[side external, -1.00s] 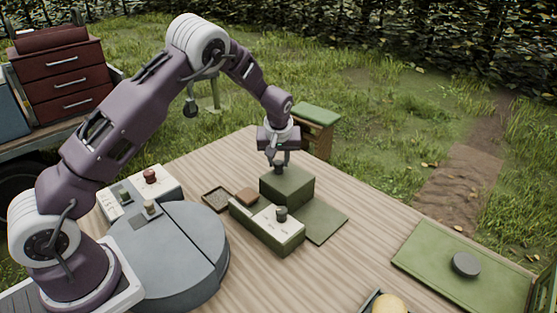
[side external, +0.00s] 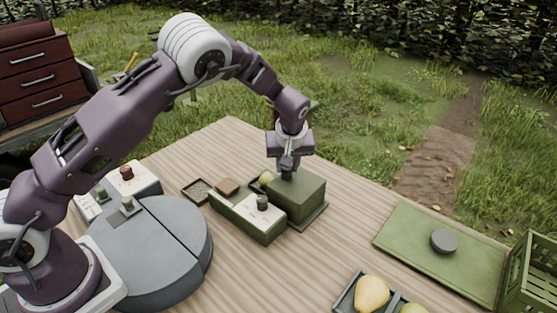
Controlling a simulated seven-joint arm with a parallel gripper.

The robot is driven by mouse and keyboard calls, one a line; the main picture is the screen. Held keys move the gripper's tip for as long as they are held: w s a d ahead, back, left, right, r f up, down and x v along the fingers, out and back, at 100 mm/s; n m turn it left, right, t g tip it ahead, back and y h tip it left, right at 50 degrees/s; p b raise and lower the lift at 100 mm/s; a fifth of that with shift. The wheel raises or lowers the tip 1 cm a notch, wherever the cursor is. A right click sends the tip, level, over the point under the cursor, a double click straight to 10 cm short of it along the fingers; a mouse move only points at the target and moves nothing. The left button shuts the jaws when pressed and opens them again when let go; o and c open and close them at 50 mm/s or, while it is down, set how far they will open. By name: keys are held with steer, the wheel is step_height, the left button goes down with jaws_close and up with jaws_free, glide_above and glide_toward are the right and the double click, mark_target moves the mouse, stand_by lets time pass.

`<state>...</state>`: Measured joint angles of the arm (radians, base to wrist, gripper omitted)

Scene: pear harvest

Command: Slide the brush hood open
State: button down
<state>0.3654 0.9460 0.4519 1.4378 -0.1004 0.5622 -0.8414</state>
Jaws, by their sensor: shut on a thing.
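The brush hood (side external: 299,199) is a green box standing over a flat green base plate (side external: 313,218), beside a long green box (side external: 246,218) with a white top panel and a dark green knob. My gripper (side external: 287,175) points down from above and is shut on the small dark knob on top of the hood. The brushes cannot be made out.
A grey round platform (side external: 150,250) stands nearer me. A green board (side external: 440,255) with a dark disc, a green crate (side external: 532,275) and a tray of pears (side external: 350,298) are at right.

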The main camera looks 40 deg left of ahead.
mark_target(287, 185)
steer(key=c, duration=1.1)
jaws_free()
steer(key=v, duration=0.7)
steer(key=shift+r, duration=0.1)
steer(key=s+a+r+m+t+h, duration=0.1)
steer(key=s+r+m+h, duration=0.3)
steer(key=s+r, duration=1.5)
steer(key=s+f+m+t, duration=0.1)
steer(key=s+m, duration=0.4)
steer(key=s, duration=1.3)
steer(key=shift+f+y, duration=0.4)
steer(key=shift+f, duration=0.35)
